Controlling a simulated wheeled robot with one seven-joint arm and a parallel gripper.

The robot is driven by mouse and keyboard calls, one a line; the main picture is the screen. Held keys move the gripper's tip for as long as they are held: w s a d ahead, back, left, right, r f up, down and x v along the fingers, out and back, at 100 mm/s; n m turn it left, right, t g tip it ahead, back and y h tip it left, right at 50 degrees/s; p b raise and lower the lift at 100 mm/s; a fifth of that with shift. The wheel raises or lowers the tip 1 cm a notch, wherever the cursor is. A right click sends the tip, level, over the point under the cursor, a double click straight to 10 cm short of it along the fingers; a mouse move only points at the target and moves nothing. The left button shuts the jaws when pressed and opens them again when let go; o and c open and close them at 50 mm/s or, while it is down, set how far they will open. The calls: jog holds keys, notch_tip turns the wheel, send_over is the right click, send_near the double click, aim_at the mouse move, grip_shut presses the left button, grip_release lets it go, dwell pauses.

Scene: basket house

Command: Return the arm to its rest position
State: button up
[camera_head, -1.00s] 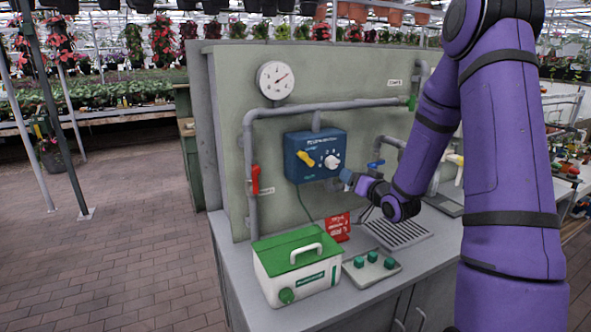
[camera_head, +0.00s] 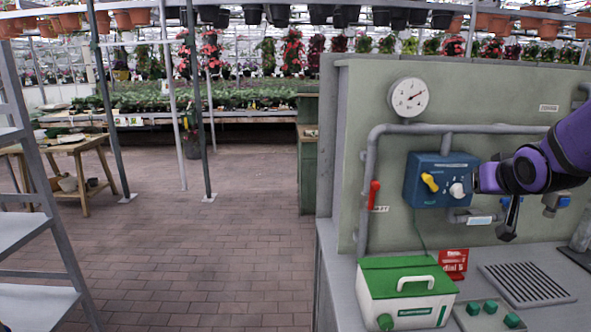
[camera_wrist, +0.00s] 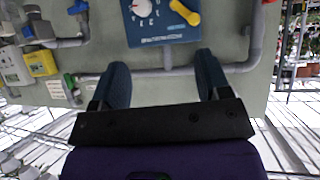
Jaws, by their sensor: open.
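My purple arm (camera_head: 565,150) reaches in from the right in the head view. My gripper (camera_head: 508,218) is in front of the grey-green panel, just right of the blue control box (camera_head: 423,180). In the wrist view, the two dark blue fingers of my gripper (camera_wrist: 162,65) are spread apart with nothing between them. The blue box (camera_wrist: 160,30) with its white dial (camera_wrist: 146,8) and yellow handle (camera_wrist: 185,12) lies beyond the fingertips, upside down in that view. The fingers look apart from the box.
A grey counter (camera_head: 345,300) holds a green-lidded white case (camera_head: 405,295), a red card (camera_head: 453,262), a drain grille (camera_head: 525,285) and a green-knobbed plate (camera_head: 488,315). A pressure gauge (camera_head: 408,97) and red-handled pipe (camera_head: 373,194) are on the panel. The brick floor at left is open.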

jog(key=s+a+r+g, duration=0.1)
jog(key=s+a+g, duration=0.1)
jog(key=s, duration=0.6)
jog(key=s+a+r+n+g+y, duration=0.1)
jog(key=s+a, duration=0.3)
jog(key=s, duration=0.4)
jog(key=s+a+r+g+y, duration=0.1)
jog(key=s+a+r+g, duration=0.1)
jog(key=s, duration=0.7)
jog(key=shift+a+n+g, duration=0.4)
jog(key=shift+a+g, duration=0.1)
jog(key=shift+a, duration=0.3)
jog(key=shift+w+r, duration=0.1)
